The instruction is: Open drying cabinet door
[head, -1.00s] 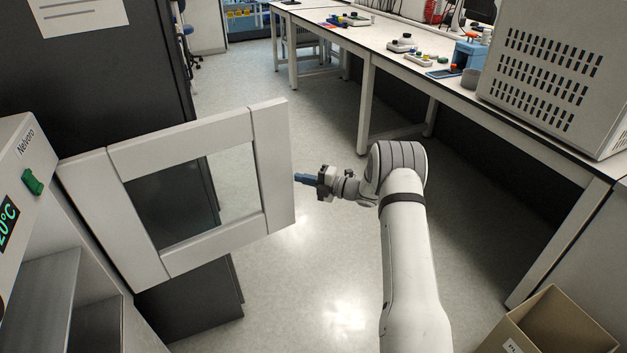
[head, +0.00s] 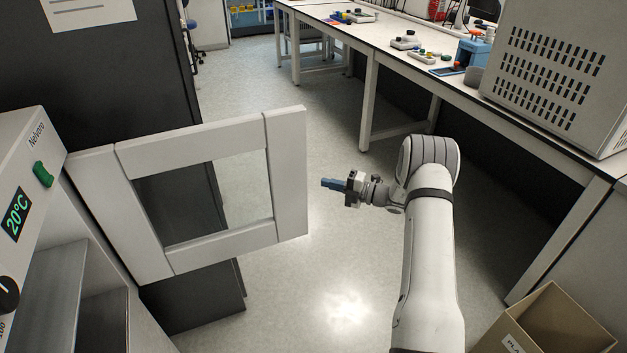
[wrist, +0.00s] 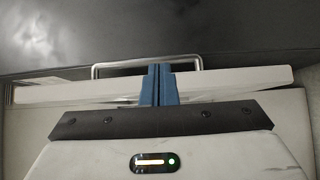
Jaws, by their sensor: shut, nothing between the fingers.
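The drying cabinet (head: 24,140) stands at the left in the head view, with a green switch and a 20°C display. Its white framed door (head: 288,175) with a see-through middle stands swung wide open, and shelves show inside. My gripper (head: 326,183) is just right of the door's free edge, apart from it in the head view, with its blue fingers together and empty. In the wrist view the blue fingers (wrist: 158,82) are shut and point toward the door's edge (wrist: 240,80). A metal bar handle (wrist: 110,68) shows beyond them on the door's far side.
A dark cabinet (head: 100,90) stands behind the door. A long white bench (head: 400,60) with small lab items runs along the right, with a vented grey box (head: 550,70). An open cardboard box (head: 545,325) is at lower right. The floor between is clear.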

